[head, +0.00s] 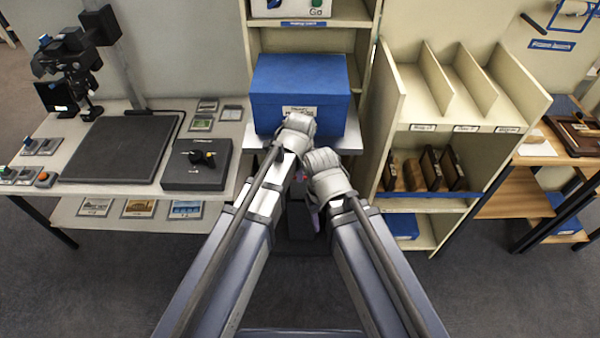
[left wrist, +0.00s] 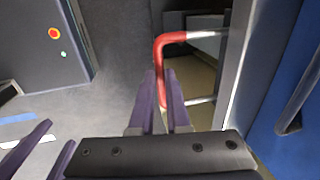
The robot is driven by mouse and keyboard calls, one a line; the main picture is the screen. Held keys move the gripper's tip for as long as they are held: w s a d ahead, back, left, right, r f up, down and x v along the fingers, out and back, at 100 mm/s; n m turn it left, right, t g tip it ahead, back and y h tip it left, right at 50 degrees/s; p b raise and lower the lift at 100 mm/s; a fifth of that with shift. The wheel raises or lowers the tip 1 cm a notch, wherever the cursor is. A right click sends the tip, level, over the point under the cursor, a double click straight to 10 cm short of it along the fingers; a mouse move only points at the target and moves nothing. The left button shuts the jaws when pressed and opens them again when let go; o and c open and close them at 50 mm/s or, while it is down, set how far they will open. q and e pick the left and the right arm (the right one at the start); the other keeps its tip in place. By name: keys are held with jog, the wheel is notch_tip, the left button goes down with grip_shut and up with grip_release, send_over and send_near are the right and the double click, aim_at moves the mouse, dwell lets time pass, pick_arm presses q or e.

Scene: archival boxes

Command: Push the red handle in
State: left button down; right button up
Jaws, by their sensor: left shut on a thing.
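The red handle (left wrist: 162,62) is a U-shaped bar in the left wrist view. Its two bright metal rods run right toward an upright grey edge. My left gripper (left wrist: 159,82) has its purple fingers on either side of the bar and is shut on it. In the head view only a speck of red shows between my wrists, and my left fingers are hidden. A second pair of purple fingers, my right gripper (left wrist: 57,133), shows apart and empty at the lower left of the left wrist view.
A blue box (head: 300,92) stands on a shelf just beyond my wrists. A cream shelf unit (head: 398,120) stands close on the right. On the left a table (head: 55,135) carries a black mat and a dark box with a knob. Open grey floor lies around my arms.

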pick_arm(q)
jog(key=shift+w, duration=0.1)
dwell(0.6)
jog(key=w, duration=0.5)
jog(key=shift+w, duration=0.1)
jog(key=c, duration=0.9)
grip_release()
jog(key=shift+r, duration=0.15)
jog(key=r+p, duration=0.2)
jog(key=s+r+p, duration=0.1)
jog(key=r+p, duration=0.4)
jog(key=shift+s+r+p, duration=0.2)
jog(key=shift+s+p, duration=0.15)
